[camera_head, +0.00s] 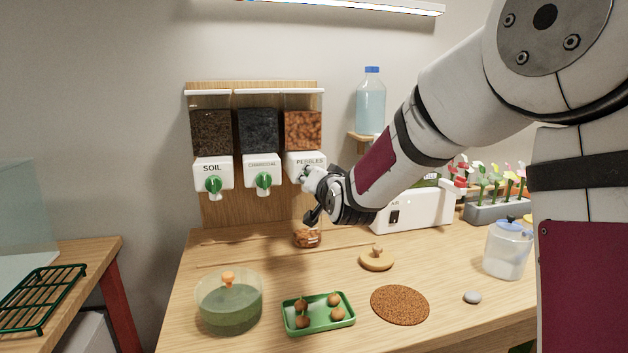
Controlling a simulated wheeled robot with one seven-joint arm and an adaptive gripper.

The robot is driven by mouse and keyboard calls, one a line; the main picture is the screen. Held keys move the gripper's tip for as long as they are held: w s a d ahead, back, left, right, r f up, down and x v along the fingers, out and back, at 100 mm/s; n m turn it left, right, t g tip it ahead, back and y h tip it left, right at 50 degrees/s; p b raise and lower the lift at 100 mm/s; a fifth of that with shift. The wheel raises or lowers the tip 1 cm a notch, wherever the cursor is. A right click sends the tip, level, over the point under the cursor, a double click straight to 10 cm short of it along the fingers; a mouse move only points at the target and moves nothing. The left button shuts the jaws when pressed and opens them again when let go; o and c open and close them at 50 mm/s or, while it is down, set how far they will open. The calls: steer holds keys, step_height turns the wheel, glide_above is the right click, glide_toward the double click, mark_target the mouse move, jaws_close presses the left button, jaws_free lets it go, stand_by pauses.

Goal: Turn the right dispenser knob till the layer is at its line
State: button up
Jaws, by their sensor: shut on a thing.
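The dispenser unit on the wall has three bins, with the right one labelled PEBBLES (304,130) and filled with orange-brown pebbles. My gripper (307,176) reaches in from the right and is shut on the right dispenser knob at the front of that bin. The gripper hides most of this knob. A small glass jar (307,239) with a layer of brown pebbles stands on the table below the right dispenser. Its line is too small to make out. The soil knob (213,185) and the charcoal knob (264,181) are green and uncovered.
A round glass bowl (228,311) with green contents and a green tray (343,322) with several brown balls stand in front. A wooden lid (376,263), a cork mat (400,304), a lidded jar (506,252) and a white appliance (424,212) lie to the right.

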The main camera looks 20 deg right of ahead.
steer(key=o, duration=1.1)
steer(key=shift+o, duration=0.2)
steer(key=s+r, duration=0.1)
steer(key=s, duration=1.1)
steer(key=shift+r, duration=0.3)
steer(key=s+f+n+g, duration=0.2)
steer(key=s+f+g, duration=0.25)
steer(key=s, duration=0.85)
steer(key=s+f+n+g, duration=0.25)
steer(key=s+g, duration=0.35)
steer(key=s, duration=0.8)
steer(key=s+f+n+g, duration=0.2)
steer(key=s+f+g, duration=0.25)
steer(key=s, duration=0.85)
step_height(320, 180, up, 19)
steer(key=t+p, duration=0.2)
steer(key=p, duration=1.4)
steer(key=shift+s+d+t+p, duration=0.15)
steer(key=shift+s+t+p, duration=0.1)
steer(key=shift+t+p, duration=0.15)
